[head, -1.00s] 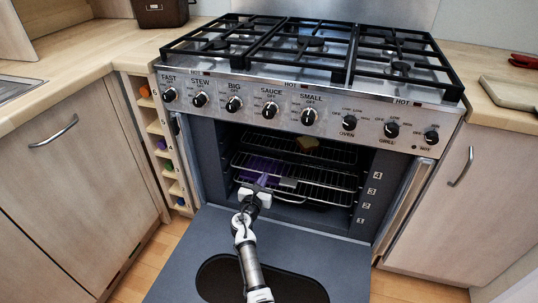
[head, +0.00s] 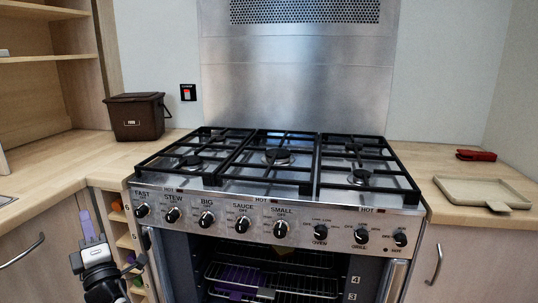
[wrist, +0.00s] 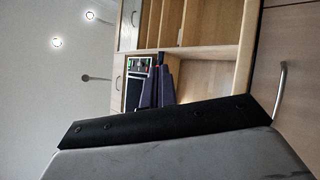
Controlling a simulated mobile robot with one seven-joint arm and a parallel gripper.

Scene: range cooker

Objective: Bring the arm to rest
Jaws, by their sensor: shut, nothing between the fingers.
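My gripper (head: 86,222) is at the lower left of the head view, in front of the narrow rack beside the cooker. Its purple fingers point up and are shut together with nothing between them. In the wrist view its dark purple fingers (wrist: 158,88) show near the middle. My gripper is clear of the oven (head: 275,275), whose front is open in the head view. The lower part of the oven and its dropped door are outside the head view.
The cooker's hob (head: 275,160) has black pan supports and no pans. A brown bin (head: 137,118) stands on the left worktop. A beige tray (head: 482,192) and a red object (head: 476,155) lie on the right worktop. Wire racks (head: 270,280) show inside the oven.

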